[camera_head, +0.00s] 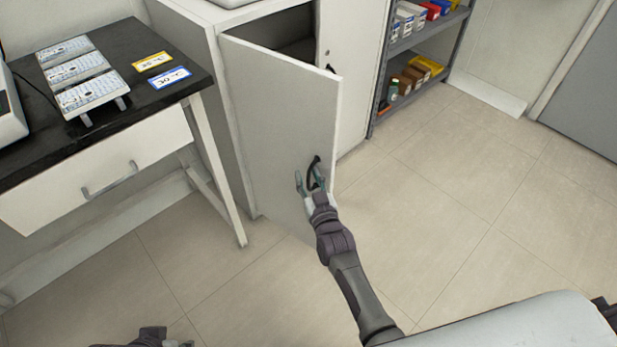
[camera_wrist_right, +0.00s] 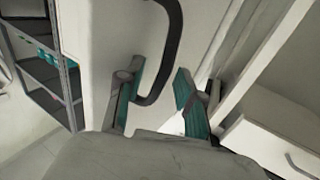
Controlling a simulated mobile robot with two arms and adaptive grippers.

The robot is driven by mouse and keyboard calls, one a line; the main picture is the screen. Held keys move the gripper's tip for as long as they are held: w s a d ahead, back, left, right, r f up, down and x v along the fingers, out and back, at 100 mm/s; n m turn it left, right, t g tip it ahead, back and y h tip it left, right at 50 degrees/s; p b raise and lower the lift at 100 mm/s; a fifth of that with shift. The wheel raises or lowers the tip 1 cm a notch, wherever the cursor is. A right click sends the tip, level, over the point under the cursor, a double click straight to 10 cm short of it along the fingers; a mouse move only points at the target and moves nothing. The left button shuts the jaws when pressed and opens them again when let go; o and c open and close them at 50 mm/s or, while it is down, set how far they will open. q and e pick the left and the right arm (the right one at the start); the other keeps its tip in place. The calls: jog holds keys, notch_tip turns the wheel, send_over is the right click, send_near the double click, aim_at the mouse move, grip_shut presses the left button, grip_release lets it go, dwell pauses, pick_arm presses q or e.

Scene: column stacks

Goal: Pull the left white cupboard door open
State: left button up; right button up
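The left white cupboard door (camera_head: 275,125) stands partly open, swung out towards me, with a dark gap behind its top edge. Its black curved handle (camera_head: 313,168) is near the free edge, low on the door. My right gripper (camera_head: 309,182) is at the handle with its teal fingers spread. In the right wrist view the lower end of the handle (camera_wrist_right: 160,85) reaches between the parted fingers (camera_wrist_right: 155,100), closer to the left finger; I cannot tell if they touch. My left gripper (camera_head: 172,343) is cut off at the bottom edge of the head view.
A black-topped table (camera_head: 130,45) with trays and labels stands left of the cupboard. The right cupboard door (camera_head: 350,60) appears shut. A grey shelf rack (camera_head: 415,40) stands to its right. The tiled floor (camera_head: 470,190) on the right is clear.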

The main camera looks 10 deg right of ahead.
jog(key=s, duration=1.2)
jog(key=shift+d, duration=0.45)
